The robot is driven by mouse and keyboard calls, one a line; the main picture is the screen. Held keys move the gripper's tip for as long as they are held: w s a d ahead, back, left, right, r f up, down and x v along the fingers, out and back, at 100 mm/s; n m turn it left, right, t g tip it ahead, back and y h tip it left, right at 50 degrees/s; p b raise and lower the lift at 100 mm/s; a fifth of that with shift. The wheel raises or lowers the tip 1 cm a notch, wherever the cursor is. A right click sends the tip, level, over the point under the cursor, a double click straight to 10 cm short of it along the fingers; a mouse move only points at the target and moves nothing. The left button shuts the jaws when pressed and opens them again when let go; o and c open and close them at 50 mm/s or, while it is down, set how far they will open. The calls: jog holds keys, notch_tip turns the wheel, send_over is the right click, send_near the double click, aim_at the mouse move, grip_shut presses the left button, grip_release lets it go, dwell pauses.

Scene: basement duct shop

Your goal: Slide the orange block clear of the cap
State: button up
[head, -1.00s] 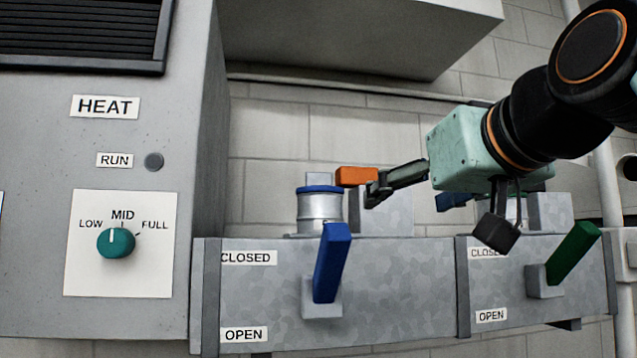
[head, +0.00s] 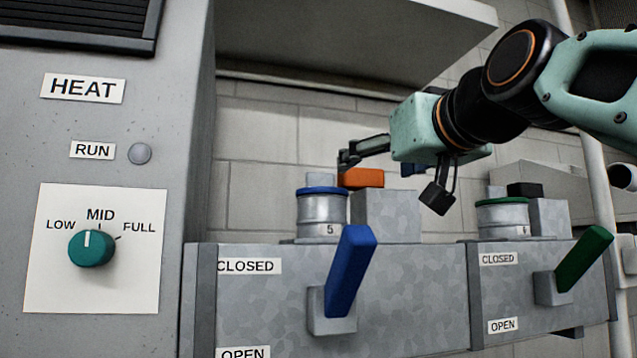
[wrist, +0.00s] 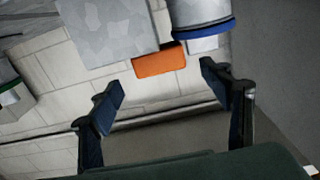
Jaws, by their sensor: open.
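The orange block (head: 362,178) lies at the top of a grey box (head: 388,215), beside the blue cap (head: 322,190) of duct stub 5. In the head view its left end slightly overlaps the cap's right edge; I cannot tell if they touch. In the wrist view the block (wrist: 160,60) shows between the grey box and the blue-rimmed cap (wrist: 205,30). My gripper (head: 347,158) is just above and left of the block in the head view. Its fingers (wrist: 165,88) are spread wide and empty in the wrist view, with the block ahead of the gap between them.
A blue lever (head: 345,280) and a green lever (head: 583,260) stick out from the duct front. A second stub with a green cap (head: 502,202) stands at right, with a black block (head: 525,190) near it. A heat panel (head: 95,250) stands at left; a grey hood overhangs above.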

aim_at(366, 172)
jog(key=shift+w+a+p, duration=0.2)
jog(key=shift+w+a, duration=0.05)
jog(key=shift+w, duration=0.95)
jog(key=shift+w+a+p, duration=0.15)
jog(key=shift+w+a, duration=0.05)
jog(key=shift+w, duration=0.95)
